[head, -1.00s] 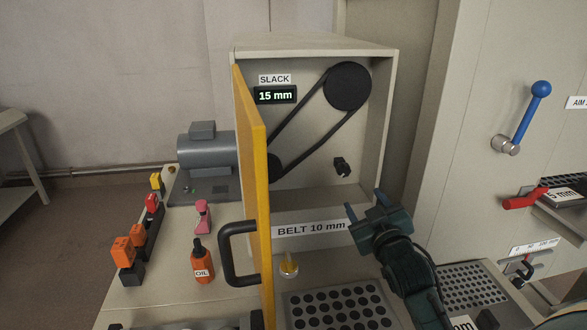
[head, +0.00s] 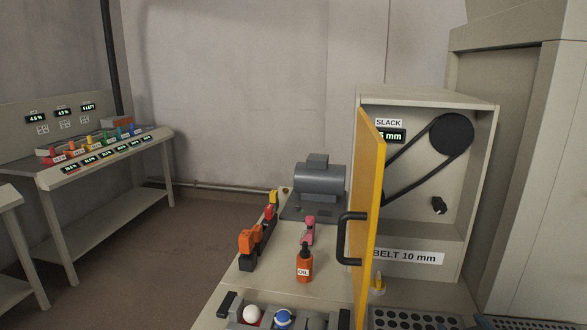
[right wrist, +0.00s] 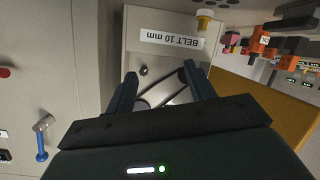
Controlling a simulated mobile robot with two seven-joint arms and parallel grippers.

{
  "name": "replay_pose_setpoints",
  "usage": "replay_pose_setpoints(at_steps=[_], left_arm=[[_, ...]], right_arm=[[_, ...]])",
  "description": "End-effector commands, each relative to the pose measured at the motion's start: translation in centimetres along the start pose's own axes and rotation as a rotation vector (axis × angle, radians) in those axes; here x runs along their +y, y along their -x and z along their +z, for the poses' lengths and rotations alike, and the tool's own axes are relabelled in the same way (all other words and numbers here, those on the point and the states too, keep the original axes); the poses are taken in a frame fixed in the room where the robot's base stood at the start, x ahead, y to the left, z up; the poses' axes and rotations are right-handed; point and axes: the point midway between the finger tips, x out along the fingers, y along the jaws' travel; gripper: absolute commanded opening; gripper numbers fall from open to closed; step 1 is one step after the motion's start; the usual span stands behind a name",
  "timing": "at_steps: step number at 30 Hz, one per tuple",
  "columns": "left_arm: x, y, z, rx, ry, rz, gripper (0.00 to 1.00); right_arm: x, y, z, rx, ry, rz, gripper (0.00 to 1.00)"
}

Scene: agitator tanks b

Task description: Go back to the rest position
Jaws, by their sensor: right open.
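My right gripper (right wrist: 160,88) shows in the right wrist view, open, with nothing between its fingers. Beyond its fingertips is the belt cabinet (right wrist: 140,45), upside down in that view, with its "BELT 10 mm" label (right wrist: 171,41). The gripper is apart from the cabinet. I cannot make out the right gripper in the head view. My left gripper is not in view. In the head view the cabinet (head: 478,200) stands at the right with its yellow door (head: 370,200) open, and the door's edge partly hides the slack display (head: 393,136).
A grey motor (head: 320,178), an orange oil bottle (head: 304,265), a pink item (head: 309,231) and a row of coloured blocks (head: 250,243) stand left of the door. A panel bench (head: 105,160) is at the far left. Open floor (head: 150,260) lies between.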

Motion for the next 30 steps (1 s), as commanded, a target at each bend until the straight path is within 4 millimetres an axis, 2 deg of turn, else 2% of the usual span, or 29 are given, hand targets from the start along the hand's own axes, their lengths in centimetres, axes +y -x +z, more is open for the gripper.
replay_pose_setpoints(at_steps=[1,3,6,9,15,22,24,30], left_arm=[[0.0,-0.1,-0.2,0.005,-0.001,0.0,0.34],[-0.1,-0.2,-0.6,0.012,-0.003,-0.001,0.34],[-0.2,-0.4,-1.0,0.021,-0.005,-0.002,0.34],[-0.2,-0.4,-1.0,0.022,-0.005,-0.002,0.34],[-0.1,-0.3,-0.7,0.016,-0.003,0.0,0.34],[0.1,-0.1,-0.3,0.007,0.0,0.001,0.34],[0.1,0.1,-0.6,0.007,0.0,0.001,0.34],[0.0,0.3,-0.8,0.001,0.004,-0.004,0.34]], right_arm=[[-2.0,1.4,2.1,-0.09,-0.01,-0.049,0.54],[-4.3,3.3,4.7,-0.209,-0.023,-0.109,0.54],[-6.9,6.3,7.7,-0.358,-0.036,-0.181,0.54],[-8.8,9.1,9.8,-0.48,-0.042,-0.239,0.54],[-11.5,14.3,12.9,-0.679,-0.05,-0.331,0.54],[-13.5,20.1,15.2,-0.878,-0.047,-0.419,0.54],[-13.9,18.9,15.1,-0.824,-0.052,-0.419,0.54],[-15.5,17.0,15.0,-0.707,-0.068,-0.437,0.54]])
